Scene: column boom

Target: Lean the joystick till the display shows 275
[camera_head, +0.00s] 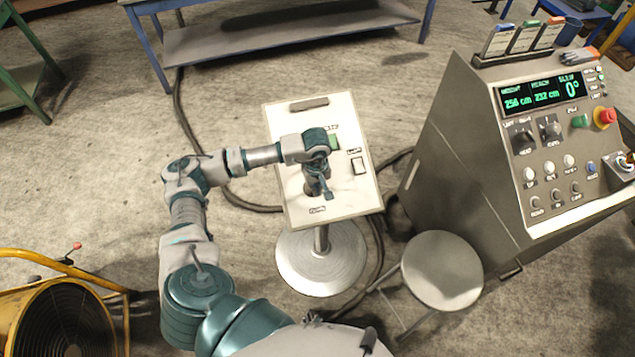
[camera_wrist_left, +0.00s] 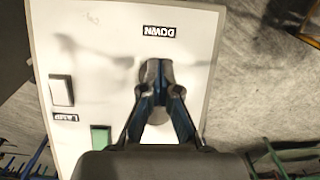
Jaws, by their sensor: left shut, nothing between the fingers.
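A white tilted control panel (camera_head: 352,195) stands on a round-footed pedestal, and its face fills much of the left wrist view (camera_wrist_left: 95,40). My left gripper (camera_head: 325,188) is over the panel's lower middle. In the left wrist view its fingertips (camera_wrist_left: 155,72) meet close to the label DOWN, with nothing seen between them. I cannot make out the joystick clearly; the gripper covers that part of the panel. The display (camera_head: 545,93) on the grey console reads about 256 cm under height, 232 cm under reach and 0° under slew. My right gripper is not in view.
The panel carries a green button (camera_wrist_left: 101,137) and a lamp switch (camera_wrist_left: 61,90). The console (camera_head: 470,150) with knobs and a red stop button (camera_head: 604,117) stands at right. A round stool (camera_head: 442,270) is between them. A yellow-framed fan (camera_head: 62,318) is at lower left.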

